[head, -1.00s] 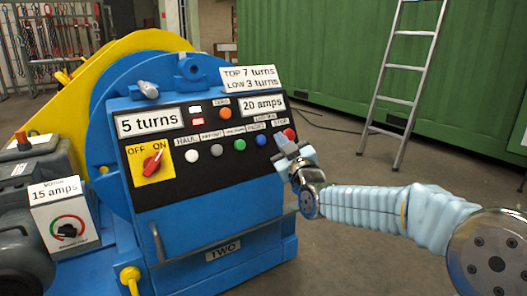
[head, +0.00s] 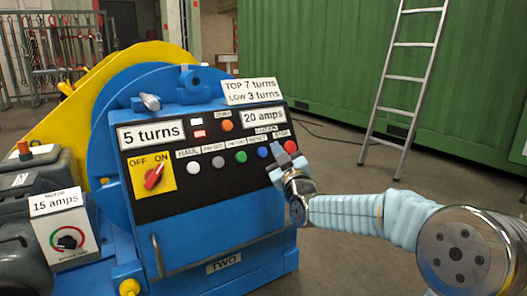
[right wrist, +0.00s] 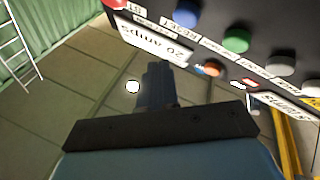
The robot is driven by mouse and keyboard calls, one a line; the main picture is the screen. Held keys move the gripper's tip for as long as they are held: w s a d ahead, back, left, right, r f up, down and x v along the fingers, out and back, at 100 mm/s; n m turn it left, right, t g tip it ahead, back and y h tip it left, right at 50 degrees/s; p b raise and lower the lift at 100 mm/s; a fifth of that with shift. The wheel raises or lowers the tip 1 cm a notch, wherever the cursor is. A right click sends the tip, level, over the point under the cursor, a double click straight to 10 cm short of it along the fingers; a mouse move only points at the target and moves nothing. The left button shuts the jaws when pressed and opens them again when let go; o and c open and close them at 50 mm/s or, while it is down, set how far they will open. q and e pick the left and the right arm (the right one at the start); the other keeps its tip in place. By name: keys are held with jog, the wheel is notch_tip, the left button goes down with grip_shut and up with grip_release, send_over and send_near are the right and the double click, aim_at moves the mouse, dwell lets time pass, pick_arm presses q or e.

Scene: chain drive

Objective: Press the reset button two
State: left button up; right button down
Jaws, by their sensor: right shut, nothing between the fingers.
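The blue reset button (head: 263,152) is on the black panel of the blue machine marked TWO (head: 224,264), between the green button and the red stop button (head: 290,146). It also shows at the top of the right wrist view (right wrist: 187,17). My right gripper (head: 281,158) is shut and empty, just right of and slightly below the blue button, in front of the panel's right edge. I cannot tell the exact gap to the panel. In the right wrist view its closed fingers (right wrist: 157,75) appear apart from the blue button. My left gripper is not in view.
Green (head: 240,157), grey (head: 218,162) and white (head: 193,168) buttons sit left of the blue one. A red rotary switch (head: 154,176) is farther left. A ladder (head: 404,88) leans at the green wall.

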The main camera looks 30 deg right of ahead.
aim_at(267, 154)
jog(key=shift+w+a+f+b, duration=0.1)
jog(key=shift+w+f+b, duration=0.3)
jog(key=shift+w, duration=0.5)
jog(key=shift+w+a+f+b, duration=0.15)
jog(key=shift+w+f, duration=0.3)
jog(key=shift+w, duration=0.4)
jog(key=shift+d, duration=0.1)
dwell(0.6)
jog(key=shift+w+f+b, duration=0.15)
jog(key=shift+w+b, duration=0.2)
jog(key=shift+b, duration=0.05)
jog(key=shift+w+f, duration=0.25)
jog(key=shift+w, duration=0.2)
dwell(1.3)
jog(key=shift+s+b, duration=0.1)
jog(key=shift+b, duration=0.3)
jog(key=shift+s+r+b, duration=0.3)
jog(key=shift+s+r, duration=0.1)
jog(key=shift+s, duration=0.3)
